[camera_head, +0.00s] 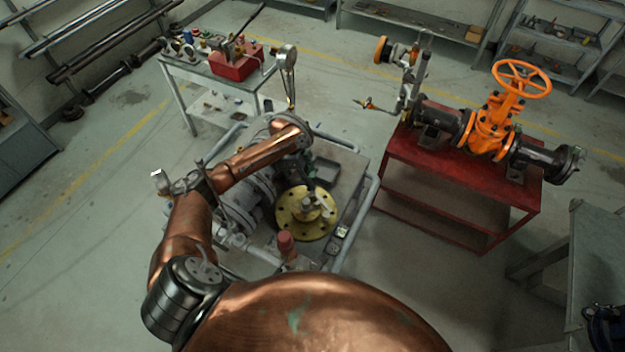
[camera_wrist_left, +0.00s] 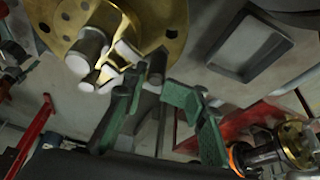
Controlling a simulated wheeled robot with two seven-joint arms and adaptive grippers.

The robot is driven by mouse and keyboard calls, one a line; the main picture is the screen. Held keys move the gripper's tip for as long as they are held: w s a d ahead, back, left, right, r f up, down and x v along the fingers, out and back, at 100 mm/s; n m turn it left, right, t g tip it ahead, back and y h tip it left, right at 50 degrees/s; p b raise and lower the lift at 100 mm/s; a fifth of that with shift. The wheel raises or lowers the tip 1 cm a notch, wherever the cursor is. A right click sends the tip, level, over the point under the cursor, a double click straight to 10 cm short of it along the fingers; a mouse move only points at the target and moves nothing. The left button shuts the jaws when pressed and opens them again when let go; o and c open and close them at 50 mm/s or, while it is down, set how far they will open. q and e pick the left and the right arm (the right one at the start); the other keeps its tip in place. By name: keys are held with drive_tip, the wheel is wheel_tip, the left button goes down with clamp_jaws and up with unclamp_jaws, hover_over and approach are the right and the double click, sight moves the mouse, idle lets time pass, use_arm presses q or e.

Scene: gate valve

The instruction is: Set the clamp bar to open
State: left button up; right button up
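A round brass flange (camera_head: 292,224) with bolt holes lies on the grey bench in the middle of the head view. A pale metal fitting with a short bar (camera_head: 323,204) sits on its hub; I take this bar to be the clamp bar, but its set position is unclear. In the left wrist view the fitting (camera_wrist_left: 98,70) shows at the upper left, against the brass. My left gripper (camera_head: 310,184) reaches in beside the hub from behind. Its green fingers (camera_wrist_left: 160,92) stand apart with nothing clearly between them, close to the fitting. My right gripper is out of view.
Grey pipework (camera_head: 232,205) and a red-brown cylinder (camera_head: 286,243) stand close to the flange. A red stand (camera_head: 450,182) at the right carries an orange gate valve (camera_head: 491,131). A table with a red box (camera_head: 234,66) stands behind. Open floor lies at the left.

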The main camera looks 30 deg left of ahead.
use_arm(q)
drive_tip(key=v, duration=1.1)
drive_tip(key=shift+r, duration=0.25)
drive_tip(key=shift+w, duration=0.1)
drive_tip(key=shift+c, duration=0.4)
